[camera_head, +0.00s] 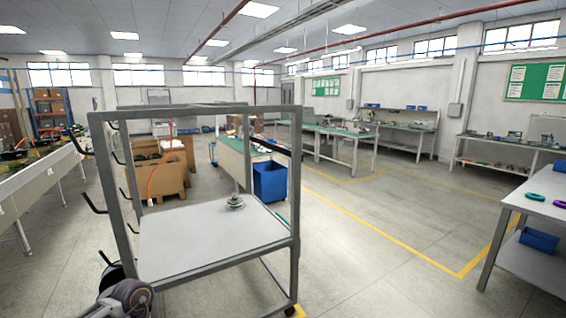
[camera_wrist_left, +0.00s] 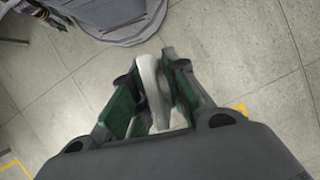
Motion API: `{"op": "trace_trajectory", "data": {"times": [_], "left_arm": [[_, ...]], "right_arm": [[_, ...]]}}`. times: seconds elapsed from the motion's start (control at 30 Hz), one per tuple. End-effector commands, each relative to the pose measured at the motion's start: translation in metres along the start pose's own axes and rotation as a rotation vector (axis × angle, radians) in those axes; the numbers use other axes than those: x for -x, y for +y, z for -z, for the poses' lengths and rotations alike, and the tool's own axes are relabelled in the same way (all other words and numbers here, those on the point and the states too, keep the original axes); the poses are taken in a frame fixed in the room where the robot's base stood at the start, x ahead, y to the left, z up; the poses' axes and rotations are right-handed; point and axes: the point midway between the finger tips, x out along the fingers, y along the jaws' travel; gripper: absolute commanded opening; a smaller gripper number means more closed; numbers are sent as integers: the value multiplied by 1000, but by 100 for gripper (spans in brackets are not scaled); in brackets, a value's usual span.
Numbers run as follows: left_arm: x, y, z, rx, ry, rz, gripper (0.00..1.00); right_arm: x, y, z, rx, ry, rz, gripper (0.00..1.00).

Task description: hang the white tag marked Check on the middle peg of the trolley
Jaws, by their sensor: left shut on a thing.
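The grey trolley (camera_head: 185,250) stands in front of me in the head view. Black pegs stick out from its left side, among them an upper peg (camera_head: 76,142), one lower down (camera_head: 92,200) and a lowest one (camera_head: 104,258). My left gripper (camera_wrist_left: 155,100) is shut on a white rounded thing (camera_wrist_left: 151,85), held between green-padded fingers in the left wrist view. It looks like the tag seen nearly edge-on; no marking can be read. In the head view my left arm shows low at the left, and its fingertips cannot be made out. No tag shows on the pegs.
A long bench (camera_head: 40,178) runs along the left. A blue bin (camera_head: 270,182) stands behind the trolley, and a white table (camera_head: 535,205) is at the right. The floor between trolley and table is clear.

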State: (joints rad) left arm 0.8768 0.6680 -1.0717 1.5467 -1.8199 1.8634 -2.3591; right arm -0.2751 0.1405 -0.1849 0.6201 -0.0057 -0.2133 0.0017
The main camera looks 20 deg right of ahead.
Motion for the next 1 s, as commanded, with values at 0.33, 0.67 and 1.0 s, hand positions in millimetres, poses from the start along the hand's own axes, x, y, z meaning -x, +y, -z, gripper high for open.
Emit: {"op": "trace_trajectory", "data": {"times": [0.33, 0.67, 1.0], "left_arm": [[1, 78, 2, -6, 0, -6, 0], [1, 128, -1, 0, 3, 3, 0], [0, 132, -2, 1, 2, 4, 0]], "right_arm": [[0, -1, -3, 0, -4, 1, 40], [0, -1, -3, 0, -4, 1, 40], [0, -1, -3, 0, -4, 1, 40]]}}
